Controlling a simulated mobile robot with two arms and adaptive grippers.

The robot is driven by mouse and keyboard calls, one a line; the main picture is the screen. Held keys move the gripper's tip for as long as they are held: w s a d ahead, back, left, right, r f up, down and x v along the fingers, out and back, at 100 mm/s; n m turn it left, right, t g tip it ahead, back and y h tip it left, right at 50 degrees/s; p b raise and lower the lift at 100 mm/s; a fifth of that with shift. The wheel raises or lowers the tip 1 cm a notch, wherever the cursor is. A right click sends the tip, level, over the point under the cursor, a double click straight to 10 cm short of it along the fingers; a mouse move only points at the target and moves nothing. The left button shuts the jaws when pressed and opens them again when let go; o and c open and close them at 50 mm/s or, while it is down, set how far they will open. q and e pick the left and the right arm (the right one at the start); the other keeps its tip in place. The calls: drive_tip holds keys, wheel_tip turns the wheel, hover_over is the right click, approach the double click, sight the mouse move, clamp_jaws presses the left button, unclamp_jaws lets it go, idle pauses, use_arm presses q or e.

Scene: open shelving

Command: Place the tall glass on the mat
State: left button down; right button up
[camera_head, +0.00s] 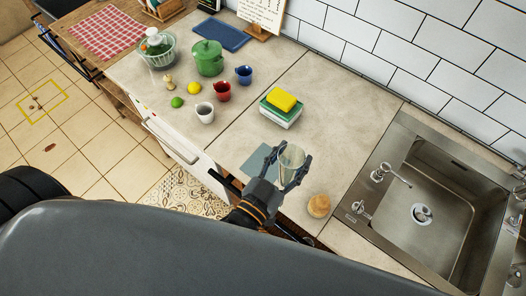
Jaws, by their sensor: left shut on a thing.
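The tall clear glass (292,155) is upright between the fingers of my left gripper (289,163), near the front edge of the counter. My left gripper is shut on it. A flat grey-blue mat (257,159) lies on the counter, partly hidden behind the gripper and glass. I cannot tell whether the glass touches the mat or is held above it. My right gripper is not in view.
A yellow sponge on a green-and-white block (281,113) stands behind the glass. A round tan item (319,206) lies to the right, before the sink (445,200).

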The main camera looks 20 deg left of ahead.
use_arm(q)
drive_tip(key=shift+s+d+r+m+h+p, duration=0.1)
drive_tip(key=shift+d+r+m+h+p, duration=0.15)
drive_tip(key=shift+d, duration=0.2)
drive_tip(key=shift+s+d+r+m+h+p, duration=0.1)
drive_tip(key=shift+d+r, duration=0.25)
drive_tip(key=shift+d, duration=0.1)
drive_tip(key=shift+d+f, duration=0.1)
drive_tip(key=shift+d, duration=0.3)
drive_tip(key=w+a+f+b, duration=0.8)
drive_tip(key=a+f+b, duration=0.3)
drive_tip(key=b, duration=0.5)
wheel_tip(320, 180, down, 2)
drive_tip(key=shift+f, duration=0.1)
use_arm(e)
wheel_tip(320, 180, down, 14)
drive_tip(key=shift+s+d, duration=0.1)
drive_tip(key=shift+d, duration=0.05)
